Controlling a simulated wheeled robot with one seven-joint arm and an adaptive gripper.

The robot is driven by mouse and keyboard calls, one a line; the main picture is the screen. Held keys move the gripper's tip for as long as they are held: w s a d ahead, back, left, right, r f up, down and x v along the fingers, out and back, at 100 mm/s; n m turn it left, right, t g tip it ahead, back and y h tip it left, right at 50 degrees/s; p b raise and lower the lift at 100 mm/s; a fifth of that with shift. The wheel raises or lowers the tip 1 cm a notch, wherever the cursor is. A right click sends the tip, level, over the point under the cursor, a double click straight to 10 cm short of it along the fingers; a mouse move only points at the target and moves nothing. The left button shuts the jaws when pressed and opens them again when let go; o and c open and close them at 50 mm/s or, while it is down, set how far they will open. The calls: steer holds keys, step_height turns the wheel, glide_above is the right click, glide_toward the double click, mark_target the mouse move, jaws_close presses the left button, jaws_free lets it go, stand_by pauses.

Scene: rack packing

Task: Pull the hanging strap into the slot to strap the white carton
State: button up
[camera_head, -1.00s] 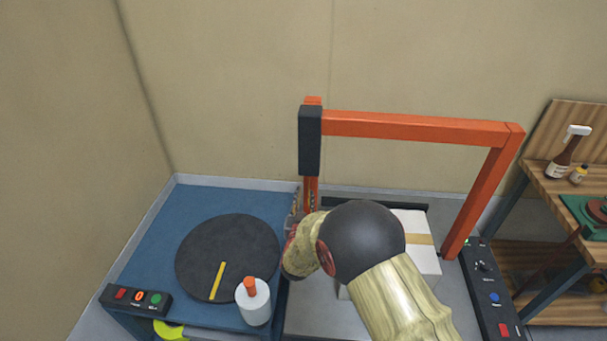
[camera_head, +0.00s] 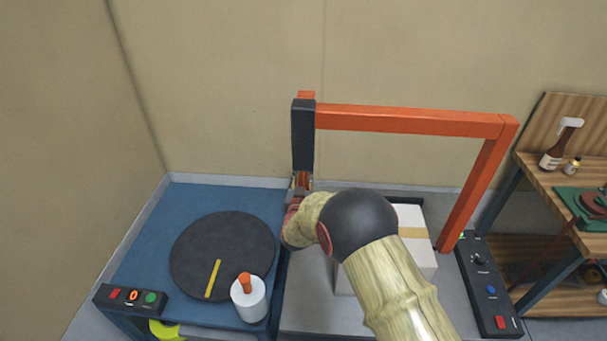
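The white carton (camera_head: 415,257) with a tan strip of tape across its top sits under the orange strapping arch (camera_head: 410,118), partly hidden behind my arm. A dark grey block (camera_head: 303,135) is mounted on the arch's left post. My gripper (camera_head: 299,186) is at that left post, just below the dark block. Its fingers are small here and mostly hidden by my wrist, so I cannot tell whether they hold anything. I cannot make out the hanging strap or the slot.
A blue table (camera_head: 195,200) on the left carries a black turntable (camera_head: 215,240), a white bottle (camera_head: 249,302) with an orange cap and a button box (camera_head: 132,298). A black control panel (camera_head: 487,290) lies right of the arch. A wooden shelf (camera_head: 540,175) stands at far right.

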steer(key=shift+c, duration=0.5)
steer(key=c, duration=0.4)
jaws_close()
